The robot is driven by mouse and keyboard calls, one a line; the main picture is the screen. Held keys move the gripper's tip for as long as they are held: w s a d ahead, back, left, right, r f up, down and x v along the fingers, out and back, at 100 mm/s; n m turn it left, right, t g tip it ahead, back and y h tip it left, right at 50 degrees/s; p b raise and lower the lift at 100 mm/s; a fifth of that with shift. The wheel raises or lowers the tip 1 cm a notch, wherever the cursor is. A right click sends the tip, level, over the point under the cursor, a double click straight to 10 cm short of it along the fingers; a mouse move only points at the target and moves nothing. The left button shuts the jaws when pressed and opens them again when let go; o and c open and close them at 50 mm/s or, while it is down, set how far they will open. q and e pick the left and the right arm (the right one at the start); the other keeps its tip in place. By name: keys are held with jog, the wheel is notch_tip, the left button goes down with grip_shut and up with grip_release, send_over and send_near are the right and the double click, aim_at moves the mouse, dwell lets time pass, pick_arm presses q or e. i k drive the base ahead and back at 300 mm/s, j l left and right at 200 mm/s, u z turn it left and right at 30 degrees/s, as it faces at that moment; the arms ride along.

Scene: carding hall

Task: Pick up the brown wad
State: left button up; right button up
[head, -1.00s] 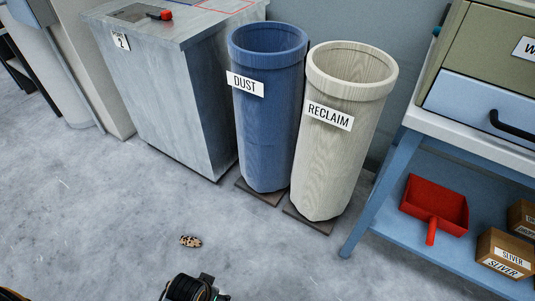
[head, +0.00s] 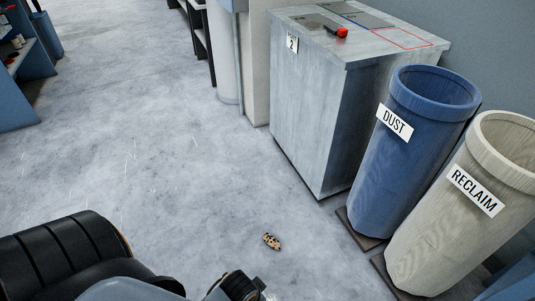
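A small tan-brown wad with dark specks (head: 271,241) lies on the grey floor, in front of the blue bin and the grey cabinet. It is the only wad I see. Nothing touches it. Dark parts of my own arm show along the bottom left edge, and one reaches close below the wad in the picture. No gripper fingers of either hand show in this view.
A blue DUST bin (head: 400,150) and a cream RECLAIM bin (head: 440,230) stand on the right. A grey cabinet (head: 310,120) marked 2, with a red item (head: 342,32) on top, stands behind. Open floor (head: 130,130) stretches left. Blue shelving (head: 20,100) is far left.

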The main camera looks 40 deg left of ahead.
aim_at(273, 242)
jog(key=u, duration=1.05)
